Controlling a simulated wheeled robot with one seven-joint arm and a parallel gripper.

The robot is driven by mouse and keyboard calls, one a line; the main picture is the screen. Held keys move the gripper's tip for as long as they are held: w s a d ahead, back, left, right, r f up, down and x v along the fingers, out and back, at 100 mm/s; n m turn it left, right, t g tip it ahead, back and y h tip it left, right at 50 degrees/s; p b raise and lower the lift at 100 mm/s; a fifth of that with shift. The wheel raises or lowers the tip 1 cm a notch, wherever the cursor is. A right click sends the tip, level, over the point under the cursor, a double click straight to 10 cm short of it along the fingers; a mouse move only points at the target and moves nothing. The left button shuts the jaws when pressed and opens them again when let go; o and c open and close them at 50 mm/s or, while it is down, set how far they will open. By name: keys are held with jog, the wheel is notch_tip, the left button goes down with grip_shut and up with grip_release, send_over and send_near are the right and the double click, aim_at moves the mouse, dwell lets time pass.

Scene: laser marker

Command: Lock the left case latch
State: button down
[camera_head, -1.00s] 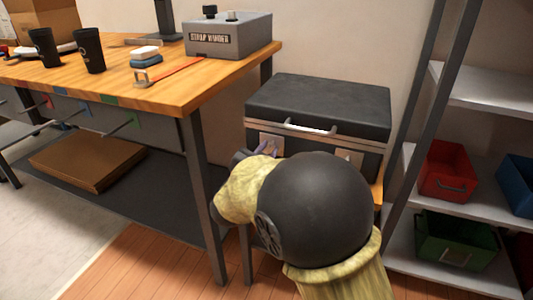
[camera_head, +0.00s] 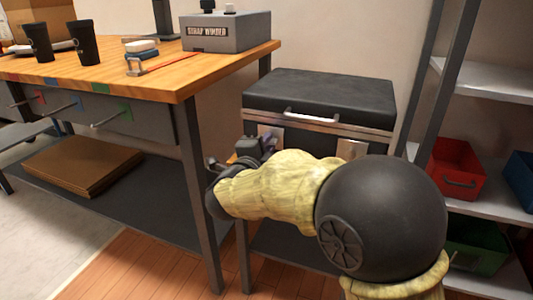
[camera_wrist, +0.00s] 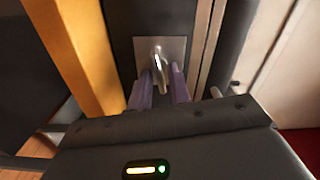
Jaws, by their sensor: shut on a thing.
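The dark case (camera_head: 320,98) is closed, with its handle (camera_head: 313,115) on the front. The left latch (camera_head: 268,131) has a metal plate on the case's front, partly covered by my gripper in the head view. In the wrist view the left latch plate (camera_wrist: 152,50) shows clearly, with a silver lever standing out from it. My gripper (camera_wrist: 163,85) has its two purple fingers on either side of this lever, shut on it. The fingertips are hard to make out in the head view. The right latch (camera_head: 350,148) shows above my forearm.
A wooden workbench (camera_head: 165,75) stands close on the left, its leg (camera_head: 203,190) near my gripper. The strap winder (camera_head: 225,32) sits on it. A shelf rack with a red bin (camera_head: 456,170) and a green bin (camera_head: 475,250) stands on the right.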

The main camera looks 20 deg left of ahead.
jog(key=shift+f+m+b, duration=0.15)
jog(key=shift+m+b, duration=0.7)
jog(key=shift+m, duration=0.35)
jog(key=c, duration=1.6)
grip_release()
jog(key=shift+o, duration=0.2)
jog(key=shift+s, duration=0.1)
jog(key=s+a+p, duration=0.1)
jog(key=s+p, duration=0.5)
jog(key=s, duration=1.1)
jog(key=shift+s+a, duration=0.15)
jog(key=shift+a, duration=0.05)
